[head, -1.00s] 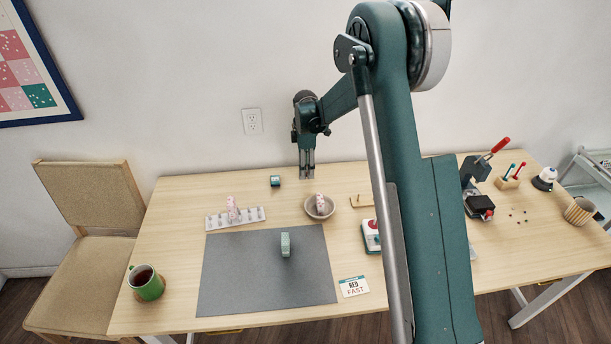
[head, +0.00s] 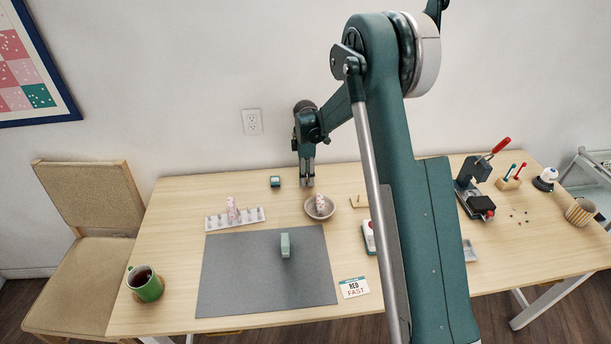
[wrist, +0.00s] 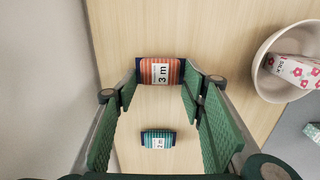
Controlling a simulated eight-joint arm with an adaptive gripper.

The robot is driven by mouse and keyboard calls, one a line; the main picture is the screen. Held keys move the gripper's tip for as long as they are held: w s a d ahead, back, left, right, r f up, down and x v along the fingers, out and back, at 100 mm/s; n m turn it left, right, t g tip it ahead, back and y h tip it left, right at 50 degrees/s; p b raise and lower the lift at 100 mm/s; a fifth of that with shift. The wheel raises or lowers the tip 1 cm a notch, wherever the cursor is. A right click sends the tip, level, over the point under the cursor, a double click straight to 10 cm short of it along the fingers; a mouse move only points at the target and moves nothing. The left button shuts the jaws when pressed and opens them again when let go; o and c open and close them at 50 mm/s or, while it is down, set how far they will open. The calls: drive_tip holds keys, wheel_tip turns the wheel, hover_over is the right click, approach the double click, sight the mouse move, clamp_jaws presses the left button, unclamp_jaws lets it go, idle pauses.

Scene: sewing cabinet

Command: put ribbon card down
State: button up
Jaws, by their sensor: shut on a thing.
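An orange striped ribbon card (wrist: 161,72) with dark blue ends and a "3 m" label is between my fingertips in the wrist view. My gripper (head: 307,184) is shut on it, low over the back of the table, left of and behind the bowl. The head view does not show the held card clearly, and I cannot tell whether it touches the table. A teal ribbon card (head: 275,181) lies on the table to the left of my gripper. In the wrist view this teal card (wrist: 158,141) lies below the held one, apart from it.
A bowl (head: 334,212) holds a floral-patterned piece. A white pegged rack (head: 250,217) stands behind the grey mat (head: 225,280). A green mug (head: 146,286) is at front left. The wooden tabletop (head: 185,200) is clear at back left. My arm hides some of the right side.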

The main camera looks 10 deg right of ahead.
drive_tip(key=shift+o, duration=1.3)
drive_tip(key=shift+f, duration=0.15)
drive_tip(key=o, duration=0.4)
wheel_tip(320, 180, up, 12)
drive_tip(key=shift+r+p, duration=0.2)
drive_tip(key=shift+p, duration=0.9)
